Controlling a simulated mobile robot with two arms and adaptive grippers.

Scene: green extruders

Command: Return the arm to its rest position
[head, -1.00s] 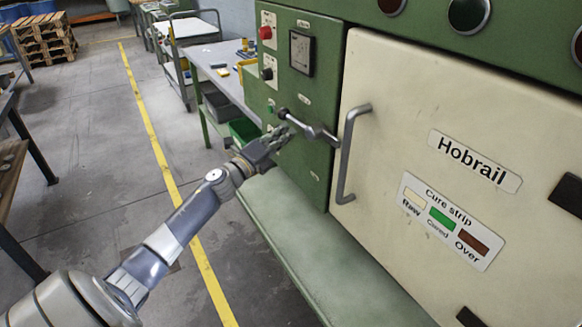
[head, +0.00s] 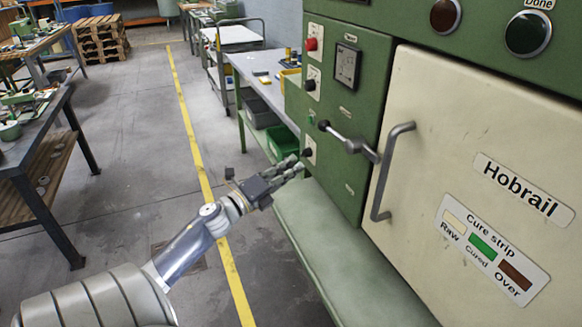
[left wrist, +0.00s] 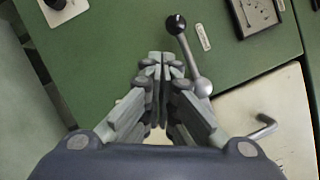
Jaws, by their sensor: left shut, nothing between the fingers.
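My left gripper (head: 293,168) is shut and empty in the head view, in front of the lower left of the green machine panel. In the left wrist view its fingers (left wrist: 163,60) are closed together, with the lever (left wrist: 190,55) just to their right. In the head view the lever (head: 350,144) has a black knob at its upper left end and sits right of and above the fingertips, apart from them. My left arm reaches in from the lower left. My right gripper is not in view.
The cream Hobrail door (head: 440,130) with its grey handle (head: 387,175) is at right. A green ledge (head: 335,255) runs below the panel. A workbench (head: 255,70) stands behind. The floor (head: 130,170) left of the yellow line is open up to another bench (head: 45,215).

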